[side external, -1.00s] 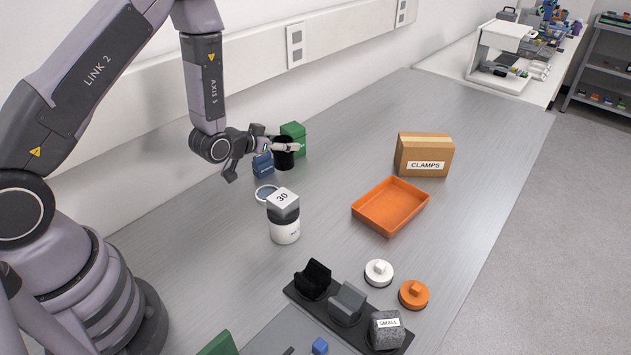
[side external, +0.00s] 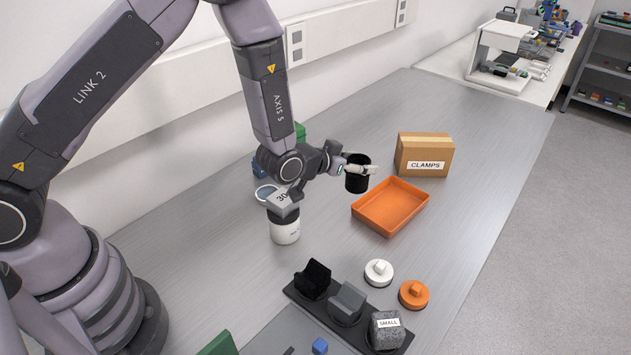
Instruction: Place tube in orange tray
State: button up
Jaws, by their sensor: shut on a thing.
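The tube (side external: 356,183) is a short black cylinder with an open top. My gripper (side external: 358,169) is shut on it and holds it upright, above the table. In the picture the tube is just left of the orange tray's upper left edge. The orange tray (side external: 385,226) is a shallow rectangular tray on the metal table, and it looks empty. Part of the tube is hidden behind a gripper finger.
A cardboard box labelled CLAMPS (side external: 425,155) stands behind the tray. White (side external: 379,272) and orange (side external: 413,294) knobbed discs lie in front.

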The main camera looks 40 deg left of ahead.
jog(key=shift+w+d+f, duration=0.6)
jog(key=shift+w+f, duration=1.25)
jog(key=shift+f, duration=0.15)
jog(key=shift+w+d+f, duration=0.55)
jog(key=shift+w+f, duration=1.25)
jog(key=shift+f, duration=0.15)
jog(key=shift+w+d+f, duration=0.6)
jog(key=shift+w+f, duration=1.25)
jog(key=shift+f, duration=0.15)
jog(key=shift+f, duration=0.1)
jog(key=o, duration=1.2)
